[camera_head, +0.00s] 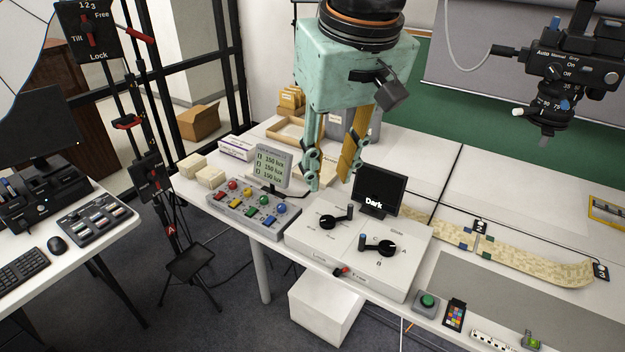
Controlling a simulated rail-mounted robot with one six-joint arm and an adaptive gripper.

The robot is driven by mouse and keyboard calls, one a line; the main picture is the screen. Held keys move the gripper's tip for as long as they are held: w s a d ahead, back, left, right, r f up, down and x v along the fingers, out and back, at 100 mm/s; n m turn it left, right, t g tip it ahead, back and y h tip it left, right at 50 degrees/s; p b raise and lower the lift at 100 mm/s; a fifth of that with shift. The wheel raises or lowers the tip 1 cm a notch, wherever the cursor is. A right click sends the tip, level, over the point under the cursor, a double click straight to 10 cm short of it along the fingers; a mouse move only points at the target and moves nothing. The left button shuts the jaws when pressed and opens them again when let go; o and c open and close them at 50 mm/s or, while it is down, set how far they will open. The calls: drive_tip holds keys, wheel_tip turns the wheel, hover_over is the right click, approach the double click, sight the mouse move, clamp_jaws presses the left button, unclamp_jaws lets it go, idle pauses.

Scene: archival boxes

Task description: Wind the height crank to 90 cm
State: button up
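A white control box (310,250) on the table carries two black cranks. The left crank (335,219) has a dark upright knob at its right end. The right crank (380,246) has a blue-tipped knob at its left end. Which one is the height crank, and any centimetre reading, I cannot make out. A small red lever (341,271) sits on the box's front edge between the words Lock and Free. My gripper (331,176) points down above and behind the box, with its fingers apart and nothing visible between them. It appears clear of both cranks.
A small screen (380,191) reading "Dark" stands behind the box. A button panel (247,212) and a lux display (273,167) stand left. A green button (428,302) and a colour card (454,314) lie right. A camera head (570,70) hangs at the upper right.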

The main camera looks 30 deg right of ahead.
drive_tip(key=w+d+f+p, duration=0.25)
drive_tip(key=w+d, duration=0.25)
drive_tip(key=w, duration=0.6)
drive_tip(key=m+g+p, duration=0.3)
drive_tip(key=p, duration=0.2)
hover_over(351, 205)
wheel_tip(351, 205, down, 28)
drive_tip(key=r, duration=0.1)
drive_tip(key=shift+f, duration=0.2)
drive_tip(key=shift+f, duration=0.15)
drive_tip(key=shift+f, duration=6.75)
drive_tip(key=shift+c, duration=0.2)
